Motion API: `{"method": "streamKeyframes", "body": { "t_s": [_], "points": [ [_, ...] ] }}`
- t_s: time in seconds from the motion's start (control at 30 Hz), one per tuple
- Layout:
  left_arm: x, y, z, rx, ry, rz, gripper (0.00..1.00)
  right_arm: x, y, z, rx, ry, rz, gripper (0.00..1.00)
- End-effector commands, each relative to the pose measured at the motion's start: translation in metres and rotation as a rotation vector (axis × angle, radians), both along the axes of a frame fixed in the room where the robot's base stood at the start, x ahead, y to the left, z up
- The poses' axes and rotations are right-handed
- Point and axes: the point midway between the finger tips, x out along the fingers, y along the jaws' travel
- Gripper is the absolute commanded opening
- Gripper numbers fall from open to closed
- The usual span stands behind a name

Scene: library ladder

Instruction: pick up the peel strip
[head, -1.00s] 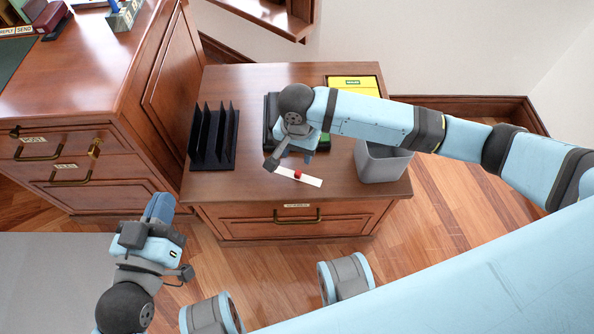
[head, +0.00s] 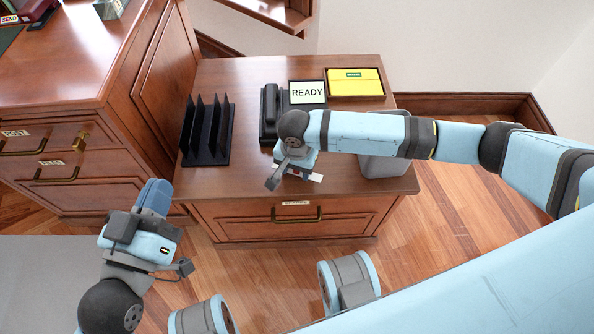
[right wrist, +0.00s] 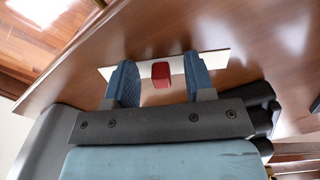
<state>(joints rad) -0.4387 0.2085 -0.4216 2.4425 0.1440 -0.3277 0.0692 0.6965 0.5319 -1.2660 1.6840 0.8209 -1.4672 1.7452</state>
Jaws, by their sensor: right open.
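The peel strip is a flat white strip (head: 316,178) with a raised red tab, near the front of the small wooden cabinet's top. In the head view my right gripper (head: 290,172) hides most of it. In the right wrist view the strip (right wrist: 213,60) runs across behind the fingertips. Its red tab (right wrist: 161,75) stands between the two open blue fingers of my right gripper (right wrist: 158,66), with a gap on each side. My left gripper (head: 154,196) is off the cabinet at lower left, away from the strip; its finger gap is not clear.
On the cabinet top (head: 240,80) stand a black slotted rack (head: 207,140), a black device (head: 269,112), a READY sign (head: 307,92), a yellow box (head: 355,83) and a grey bin (head: 383,164), partly behind my right arm. A larger wooden desk (head: 80,70) stands at left.

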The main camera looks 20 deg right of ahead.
Motion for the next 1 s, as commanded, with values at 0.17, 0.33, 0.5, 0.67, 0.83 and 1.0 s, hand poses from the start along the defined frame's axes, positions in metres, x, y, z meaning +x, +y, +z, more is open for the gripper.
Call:
{"method": "streamKeyframes", "body": {
  "t_s": [0.17,0.33,0.5,0.67,0.83,1.0],
  "points": [
    [0.0,0.0,0.001,0.0,-0.001,0.0,0.0,0.0,0.0,0.001,0.0,0.0,0.0,0.35],
    [0.0,0.0,0.001,0.0,-0.001,0.0,0.0,0.0,0.0,0.001,0.0,0.0,0.0,0.0],
    [0.0,0.0,0.001,-0.001,-0.002,0.0,0.0,0.0,0.0,0.001,-0.001,0.001,0.0,0.0],
    [0.0,0.0,0.001,-0.001,-0.003,0.001,0.0,0.0,0.0,0.001,-0.001,0.001,0.0,0.0],
    [0.0,0.0,0.007,-0.004,-0.01,0.003,0.0,0.0,0.0,0.009,-0.001,0.001,0.0,0.0],
    [-0.001,0.002,0.021,-0.024,-0.05,0.019,0.0,0.0,0.0,0.034,0.001,0.0,0.0,0.0]
  ]
}}
